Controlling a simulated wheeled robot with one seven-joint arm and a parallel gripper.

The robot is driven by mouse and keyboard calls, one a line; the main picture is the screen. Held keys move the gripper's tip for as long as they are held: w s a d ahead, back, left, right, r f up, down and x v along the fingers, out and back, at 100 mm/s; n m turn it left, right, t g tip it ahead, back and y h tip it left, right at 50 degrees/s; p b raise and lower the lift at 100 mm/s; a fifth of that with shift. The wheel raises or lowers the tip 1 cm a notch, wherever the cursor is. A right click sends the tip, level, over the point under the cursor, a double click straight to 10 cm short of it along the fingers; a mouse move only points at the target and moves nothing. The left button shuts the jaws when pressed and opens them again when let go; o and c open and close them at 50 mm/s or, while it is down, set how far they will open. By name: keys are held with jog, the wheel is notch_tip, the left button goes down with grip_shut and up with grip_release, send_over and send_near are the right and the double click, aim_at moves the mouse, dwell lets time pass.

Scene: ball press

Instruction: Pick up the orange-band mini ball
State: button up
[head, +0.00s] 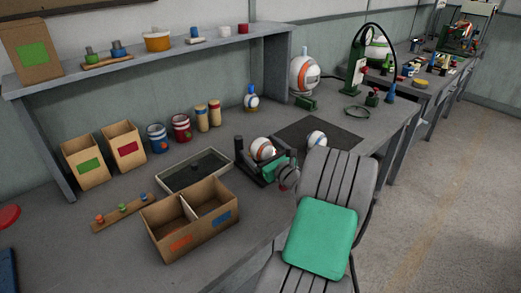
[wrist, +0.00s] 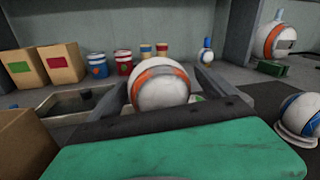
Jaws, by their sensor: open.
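The orange-band mini ball (head: 262,148), white with an orange stripe, stands on the bench left of the dark mat. In the wrist view the ball (wrist: 160,84) is close, near the centre. My gripper (head: 258,156), with green body and dark fingers, is at the ball. Its dark fingers lie on both sides of the ball, apart and open, in the wrist view (wrist: 165,92). The ball's lower part is hidden behind the gripper body. I cannot tell whether a finger touches it.
A blue-band ball (head: 316,139) stands at the mat's edge (head: 345,137). A shallow tray (head: 195,171) and a divided cardboard box (head: 190,218) lie to the left. Cans and a shelf (head: 150,57) are behind.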

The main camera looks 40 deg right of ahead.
jog(key=shift+a, duration=0.1)
jog(key=c, duration=1.4)
